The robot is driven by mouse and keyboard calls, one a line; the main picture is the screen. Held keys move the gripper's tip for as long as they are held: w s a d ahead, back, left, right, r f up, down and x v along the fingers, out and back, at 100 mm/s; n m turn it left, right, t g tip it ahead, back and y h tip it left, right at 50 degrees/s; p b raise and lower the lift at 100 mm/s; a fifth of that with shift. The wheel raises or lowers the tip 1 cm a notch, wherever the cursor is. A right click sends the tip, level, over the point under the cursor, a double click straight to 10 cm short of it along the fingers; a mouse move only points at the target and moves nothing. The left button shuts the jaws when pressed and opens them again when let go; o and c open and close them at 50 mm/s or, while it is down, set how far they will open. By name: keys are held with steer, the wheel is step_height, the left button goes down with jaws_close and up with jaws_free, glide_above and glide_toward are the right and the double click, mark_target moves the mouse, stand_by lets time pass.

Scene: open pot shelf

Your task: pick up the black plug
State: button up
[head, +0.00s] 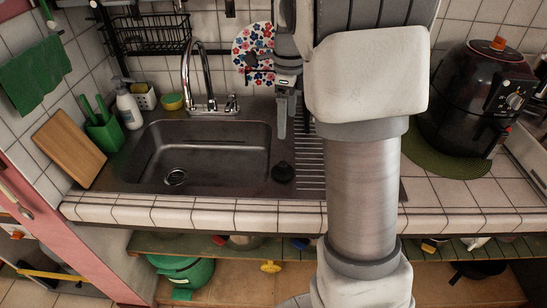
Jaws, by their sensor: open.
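The black plug (283,173) is a small dark round piece. It lies on the metal sink top, between the basin's right edge and the ribbed drainboard. My gripper (292,122) points down beyond the plug in the picture, near the right of the faucet. It is open, apart from the plug, with nothing visible between its fingers. My arm hides part of the drainboard to the right of the plug.
The sink basin (205,156) is empty, left of the plug. The faucet (190,75) rises behind it. A floral plate (254,52) stands behind my gripper. A black air fryer (476,100) stands at right on a green mat (440,168).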

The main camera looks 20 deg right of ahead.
steer(key=b, duration=0.1)
glide_above(283, 163)
steer(key=f, duration=1)
steer(key=shift+s+d+f, duration=0.1)
steer(key=shift+d+f, duration=0.1)
steer(key=shift+d, duration=0.15)
steer(key=shift+a+f+b, duration=0.2)
steer(key=shift+f+b, duration=0.05)
steer(key=shift+f, duration=1.35)
steer(key=shift+a+f+b, duration=0.15)
steer(key=shift+f+b, duration=0.05)
steer(key=shift+f, duration=1.35)
steer(key=c, duration=1.2)
steer(key=shift+r, duration=0.15)
